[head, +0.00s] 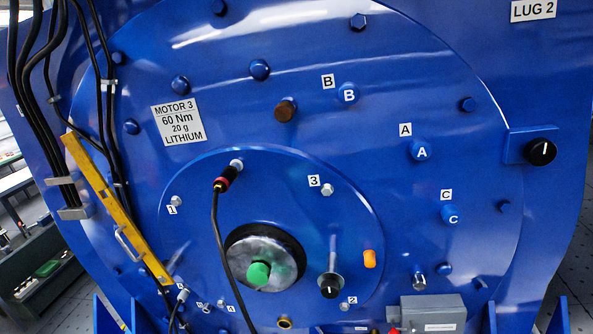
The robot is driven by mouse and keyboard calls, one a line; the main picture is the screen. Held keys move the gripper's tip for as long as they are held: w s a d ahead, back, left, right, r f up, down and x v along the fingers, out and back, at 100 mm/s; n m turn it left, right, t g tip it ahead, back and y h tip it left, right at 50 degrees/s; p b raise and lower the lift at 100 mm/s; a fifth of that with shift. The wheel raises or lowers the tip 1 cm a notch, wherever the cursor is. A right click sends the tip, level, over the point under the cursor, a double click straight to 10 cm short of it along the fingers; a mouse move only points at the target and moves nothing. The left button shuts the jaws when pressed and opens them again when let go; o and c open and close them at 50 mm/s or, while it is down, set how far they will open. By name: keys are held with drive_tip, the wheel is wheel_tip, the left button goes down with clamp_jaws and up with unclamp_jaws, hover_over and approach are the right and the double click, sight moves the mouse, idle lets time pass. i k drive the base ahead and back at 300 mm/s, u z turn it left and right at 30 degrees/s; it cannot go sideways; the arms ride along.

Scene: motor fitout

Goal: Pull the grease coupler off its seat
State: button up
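The grease coupler (229,177) is a small black piece with a red band at its lower end, at the upper left of the round inner cover on the blue motor face. It sits tilted on a pale metal fitting (237,164). A black hose (217,240) hangs from its lower end and runs down past the shaft hub. My gripper is not in view, and nothing is seen touching the coupler.
A yellow bar (110,200) and black cables (45,90) run along the left. Below the coupler are the dark hub with a green centre (258,273), a rod with a black knob (330,285) and an orange cap (369,258). A grey box (432,313) is at the lower right.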

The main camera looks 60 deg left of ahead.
sight(224, 183)
drive_tip(key=z, duration=0.65)
drive_tip(key=k, duration=1.6)
drive_tip(key=u, duration=1.5)
drive_tip(key=i, duration=1.45)
